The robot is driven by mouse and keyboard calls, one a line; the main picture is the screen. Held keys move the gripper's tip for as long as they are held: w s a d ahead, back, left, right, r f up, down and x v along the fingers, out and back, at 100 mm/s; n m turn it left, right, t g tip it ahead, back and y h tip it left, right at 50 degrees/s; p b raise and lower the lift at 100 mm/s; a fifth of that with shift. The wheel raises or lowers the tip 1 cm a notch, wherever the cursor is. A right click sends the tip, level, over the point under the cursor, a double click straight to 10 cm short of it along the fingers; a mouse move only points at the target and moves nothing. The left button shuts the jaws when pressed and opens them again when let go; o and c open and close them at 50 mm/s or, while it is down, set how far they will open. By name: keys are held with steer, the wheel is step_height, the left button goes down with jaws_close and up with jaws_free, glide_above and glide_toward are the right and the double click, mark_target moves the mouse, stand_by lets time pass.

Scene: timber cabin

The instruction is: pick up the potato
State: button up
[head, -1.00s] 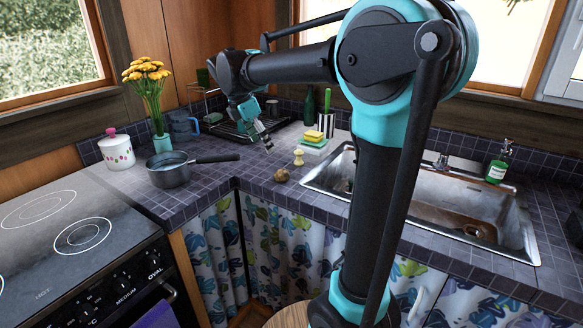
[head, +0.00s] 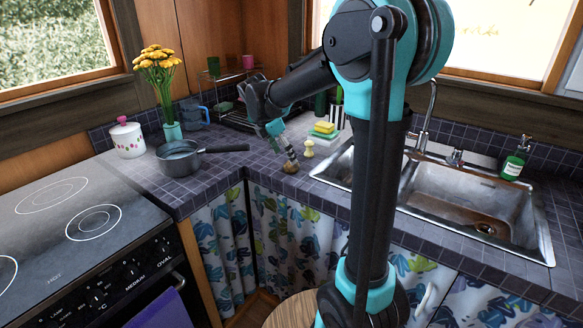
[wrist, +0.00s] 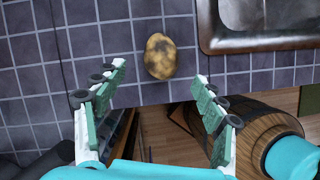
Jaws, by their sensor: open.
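The potato (wrist: 160,57) is brown and mottled and lies on the dark tiled counter near its front edge in the wrist view. It also shows in the head view (head: 289,168), partly behind my fingertips. My gripper (head: 290,158) is above the potato, pointing down. In the wrist view my gripper (wrist: 160,80) has its two fingers spread wide, with nothing between them. The potato appears just beyond the fingertips, roughly centred between them. I cannot tell the exact height gap.
The steel sink (head: 470,205) lies right of the potato. A small pale yellow object (head: 308,149) and sponges (head: 324,129) stand close behind it. A dark saucepan (head: 180,158) is to the left, its handle pointing toward my gripper. The counter edge (head: 262,182) is just in front.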

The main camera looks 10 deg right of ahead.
mark_target(289, 163)
steer(key=shift+x, duration=2.6)
steer(key=shift+d+r, duration=0.1)
steer(key=shift+d, duration=0.05)
steer(key=c, duration=1.3)
